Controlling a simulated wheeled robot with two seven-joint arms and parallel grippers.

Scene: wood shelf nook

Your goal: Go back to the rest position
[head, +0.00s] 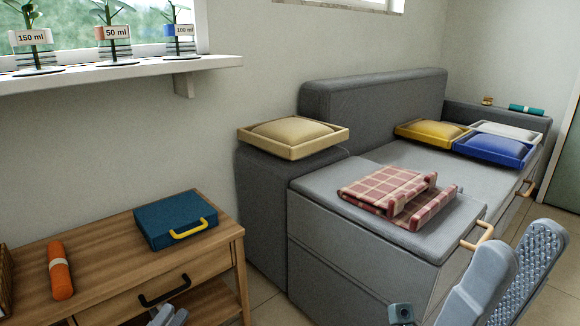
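My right gripper (524,240) is large in the lower right corner, in front of the sofa's right end and the floor. Its two grey fingers stand apart, the ridged pad of one shows, and nothing is seen between them. My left gripper (168,315) shows only as grey tips at the bottom edge, in front of the wooden cabinet (100,250) and below its black drawer handle (165,290). The rest of it is cut off, so its opening is unclear.
A blue case (175,218) and an orange roll (60,272) lie on the cabinet. The grey sofa (340,215) holds a folded checked blanket (385,187) and several cushioned trays (430,131). A shelf (120,72) with labelled plant stands juts out upper left.

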